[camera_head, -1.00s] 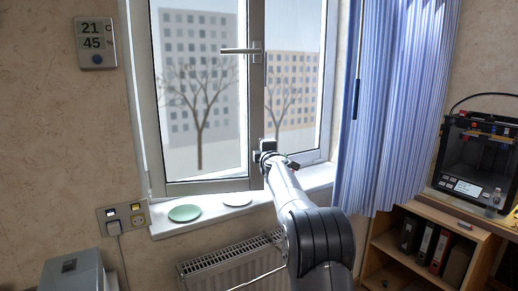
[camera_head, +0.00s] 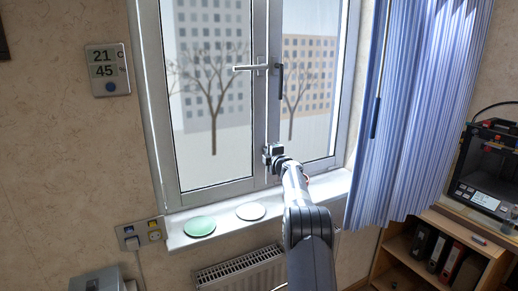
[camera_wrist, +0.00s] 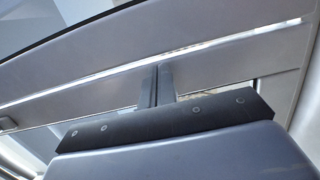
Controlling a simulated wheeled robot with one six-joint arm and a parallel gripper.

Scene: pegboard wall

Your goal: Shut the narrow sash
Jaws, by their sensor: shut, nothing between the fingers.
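The narrow sash (camera_head: 310,85) is the right-hand window panel in the head view. It looks flush or nearly flush with the wide sash (camera_head: 215,95); I cannot tell whether a small gap is left. A dark upright handle (camera_head: 279,80) is on its left stile. My gripper (camera_head: 270,155) is at the lower part of the meeting stiles, below the handles, and covers a bit of them. In the wrist view its fingers (camera_wrist: 158,85) are together and empty, close against a grey frame bar; contact is unclear.
A silver lever handle (camera_head: 250,67) sticks out level on the wide sash. The sill (camera_head: 290,200) holds a green plate (camera_head: 200,226) and a white plate (camera_head: 250,211). A blue curtain (camera_head: 415,120) hangs at the right. A radiator (camera_head: 240,270) is below.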

